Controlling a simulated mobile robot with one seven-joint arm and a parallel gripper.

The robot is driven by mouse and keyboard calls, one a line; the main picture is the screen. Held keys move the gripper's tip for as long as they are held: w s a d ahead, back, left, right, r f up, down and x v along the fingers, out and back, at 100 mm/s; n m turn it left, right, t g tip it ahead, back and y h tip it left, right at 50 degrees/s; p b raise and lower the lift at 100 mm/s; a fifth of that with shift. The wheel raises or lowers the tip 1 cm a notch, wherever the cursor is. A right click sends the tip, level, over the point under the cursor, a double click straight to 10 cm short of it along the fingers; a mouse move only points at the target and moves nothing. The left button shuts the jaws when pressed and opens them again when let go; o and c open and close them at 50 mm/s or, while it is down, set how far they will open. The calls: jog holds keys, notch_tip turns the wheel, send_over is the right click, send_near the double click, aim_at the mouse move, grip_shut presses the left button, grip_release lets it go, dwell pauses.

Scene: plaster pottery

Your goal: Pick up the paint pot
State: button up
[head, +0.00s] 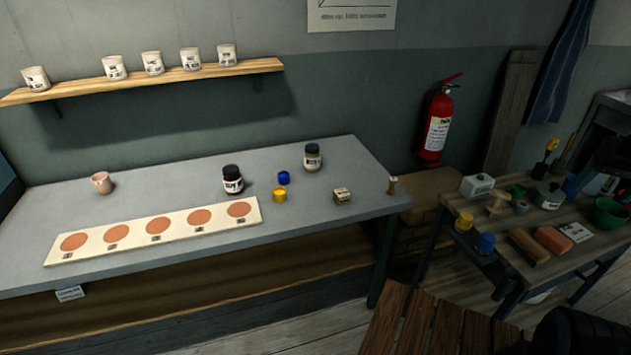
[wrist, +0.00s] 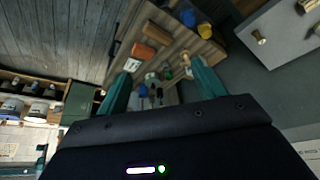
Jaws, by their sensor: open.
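Several small pots are in view, and I cannot tell which one is the task's paint pot. On the grey table, a small blue pot (head: 284,178) stands just behind a small yellow pot (head: 280,195). On the wooden bench at the right, another yellow pot (head: 464,221) and another blue pot (head: 485,243) stand near its left edge. A blue pot (wrist: 188,17) and a yellow pot (wrist: 205,31) also show near the top of the wrist view. My gripper (wrist: 161,68) is open, with teal fingers apart and nothing held between them.
The grey table (head: 335,160) also holds dark-lidded jars (head: 233,180), a pink cup (head: 101,183), a small box (head: 342,195) and a board with orange discs (head: 150,230). The wooden bench is crowded with bricks (head: 553,239), a green bowl (head: 609,214) and tools. A fire extinguisher (head: 436,120) hangs between.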

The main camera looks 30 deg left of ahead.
jog(key=w+a+r+n+g, duration=0.15)
jog(key=w+a+n, duration=0.25)
jog(key=w+a, duration=0.75)
jog(key=w+a+r+n+g, duration=0.1)
jog(key=w+a+r+n, duration=0.2)
jog(key=w+a, duration=0.85)
jog(key=w+a+f+n+y, duration=0.15)
jog(key=a+f, duration=0.25)
jog(key=a, duration=0.8)
jog(key=w+a+f+n+h, duration=0.1)
jog(key=a+f+n, duration=0.2)
jog(key=a, duration=0.9)
jog(key=n+g, duration=0.2)
jog(key=n, duration=0.5)
send_over(279, 192)
jog(key=s+d, duration=0.1)
notch_tip(279, 192, down, 25)
jog(key=f, duration=1)
jog(key=shift+s+f, duration=0.1)
jog(key=shift+s, duration=0.25)
jog(key=shift+g, duration=0.25)
jog(key=c, duration=1.1)
